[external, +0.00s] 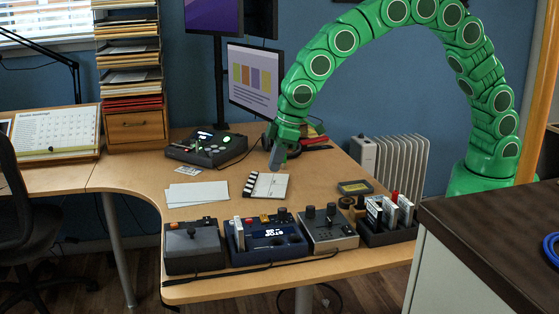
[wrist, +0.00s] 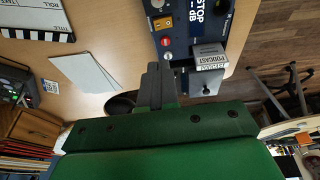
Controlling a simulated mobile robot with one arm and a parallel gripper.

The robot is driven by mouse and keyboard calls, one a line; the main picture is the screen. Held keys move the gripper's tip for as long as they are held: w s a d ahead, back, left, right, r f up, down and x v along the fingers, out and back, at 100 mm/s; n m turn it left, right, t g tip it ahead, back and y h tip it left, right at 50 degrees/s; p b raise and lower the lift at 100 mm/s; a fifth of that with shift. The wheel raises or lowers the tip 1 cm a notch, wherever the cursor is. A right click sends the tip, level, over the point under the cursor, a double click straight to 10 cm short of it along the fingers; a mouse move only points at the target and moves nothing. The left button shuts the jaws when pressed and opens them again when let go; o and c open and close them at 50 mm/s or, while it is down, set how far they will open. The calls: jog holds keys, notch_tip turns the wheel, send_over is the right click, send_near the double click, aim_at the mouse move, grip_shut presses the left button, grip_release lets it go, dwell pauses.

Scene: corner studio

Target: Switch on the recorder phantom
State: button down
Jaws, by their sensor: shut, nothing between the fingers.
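The recorder (external: 268,241) is a blue box with a dark screen, near the table's front edge in the external view. In the wrist view the recorder (wrist: 181,47) is at the top, its screen reading "STOP" and "dB". Small knobs and a red control show beside the screen; I cannot tell which is the phantom switch or its setting. A white box labelled "PODCAST" (wrist: 208,68) stands at the recorder's end. My gripper (external: 276,158) is shut and empty, above the table behind the recorder. Its fingers (wrist: 155,72) point toward the recorder in the wrist view, apart from it in the external view.
A grey device (external: 193,247) stands left of the recorder and a knobbed box (external: 328,231) right of it. A black rack (external: 388,232) holds white cases. A clapperboard (external: 268,186) and pale sheets (external: 197,194) lie behind. A black device (external: 205,149) stands at the back.

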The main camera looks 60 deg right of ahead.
send_near(263, 218)
jog(key=x, duration=0.3)
jog(key=w+x, duration=0.1)
jog(key=x, duration=0.1)
jog(key=shift+d, duration=0.25)
jog(key=shift+w+f, duration=0.1)
jog(key=shift+f, duration=0.55)
jog(key=shift+d+f, duration=0.15)
jog(key=shift+f, duration=0.05)
jog(key=shift+s+a+r, duration=0.2)
jog(key=shift+s+a, duration=0.25)
jog(key=shift+a, duration=0.15)
jog(key=shift+r, duration=0.15)
